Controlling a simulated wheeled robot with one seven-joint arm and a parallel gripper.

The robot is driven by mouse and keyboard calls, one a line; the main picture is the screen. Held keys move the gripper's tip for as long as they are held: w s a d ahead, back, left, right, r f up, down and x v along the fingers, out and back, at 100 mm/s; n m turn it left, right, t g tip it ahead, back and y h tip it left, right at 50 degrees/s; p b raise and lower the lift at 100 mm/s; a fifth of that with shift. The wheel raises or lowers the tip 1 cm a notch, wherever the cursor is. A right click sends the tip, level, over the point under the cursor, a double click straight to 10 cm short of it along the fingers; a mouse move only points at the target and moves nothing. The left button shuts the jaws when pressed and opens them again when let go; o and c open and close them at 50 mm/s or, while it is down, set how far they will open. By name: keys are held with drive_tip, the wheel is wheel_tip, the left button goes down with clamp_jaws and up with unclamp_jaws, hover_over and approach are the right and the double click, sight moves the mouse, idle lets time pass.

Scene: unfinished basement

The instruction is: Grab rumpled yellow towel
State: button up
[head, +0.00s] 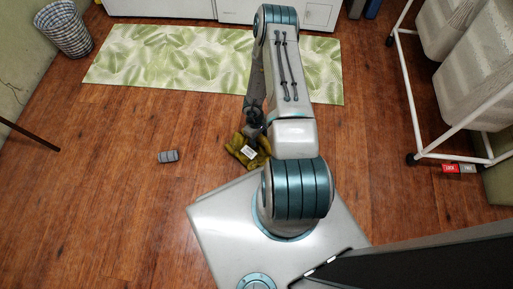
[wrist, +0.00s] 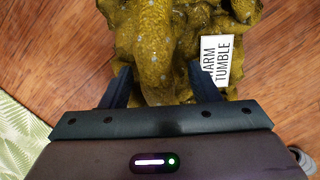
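The rumpled yellow towel (head: 240,156) is a mustard-olive heap on the wood floor, just in front of my base. In the wrist view the towel (wrist: 156,45) fills the top middle, with a white tag (wrist: 222,60) reading "ARM TUMBLE" on its right side. My gripper (wrist: 160,85) has its two dark fingers spread apart, with a raised fold of towel between them. Some gap shows beside the fold, so the fingers do not look closed on it. In the head view my gripper (head: 254,133) points down at the towel and partly hides it.
A small grey cylinder-like object (head: 168,156) lies on the floor to the left. A green leaf-patterned mat (head: 165,58) lies beyond the towel. A white rack with hampers (head: 480,75) stands at right, near small red and grey boxes (head: 452,169). A woven basket (head: 63,30) stands far left.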

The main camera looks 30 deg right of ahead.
clamp_jaws()
drive_tip(key=shift+r, duration=0.15)
